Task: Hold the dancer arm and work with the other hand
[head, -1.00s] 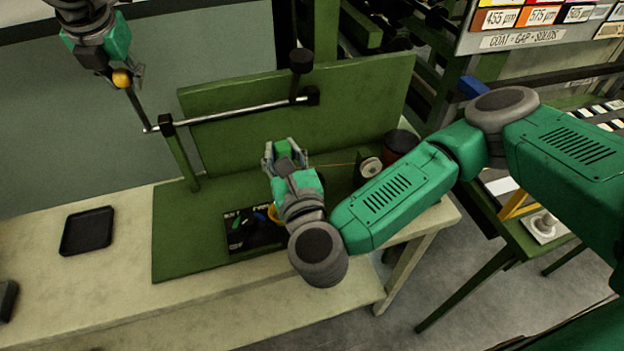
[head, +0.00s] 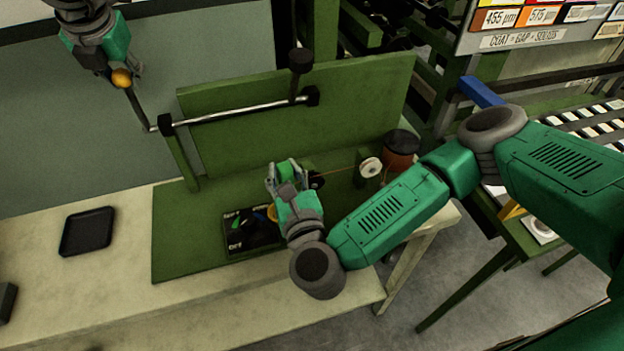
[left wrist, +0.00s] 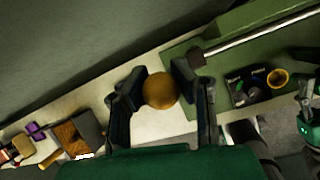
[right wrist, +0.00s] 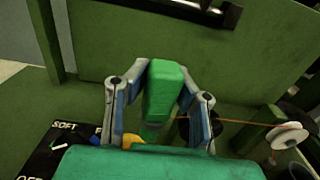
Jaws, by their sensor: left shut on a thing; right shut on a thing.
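The dancer arm is a dark rod (head: 138,108) with an orange-yellow ball knob (head: 121,78) at its upper end; its lower end meets a silver bar (head: 235,113). My left gripper (head: 118,74) is shut on the knob, which shows between its fingers in the left wrist view (left wrist: 160,91). My right gripper (head: 286,168) is shut on a green block (right wrist: 163,92), held upright between its fingers above the green board. An orange wire (right wrist: 235,122) runs from a white pulley (right wrist: 287,135) towards a dark round part behind the right fingers; its end is hidden.
A black lettered panel (head: 236,243) with a yellow ring lies left of my right gripper. A copper-coloured spool (head: 400,148) stands behind the pulley (head: 370,167). A green upright plate (head: 350,105) backs the board. A black tray (head: 87,231) sits on the bench at left.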

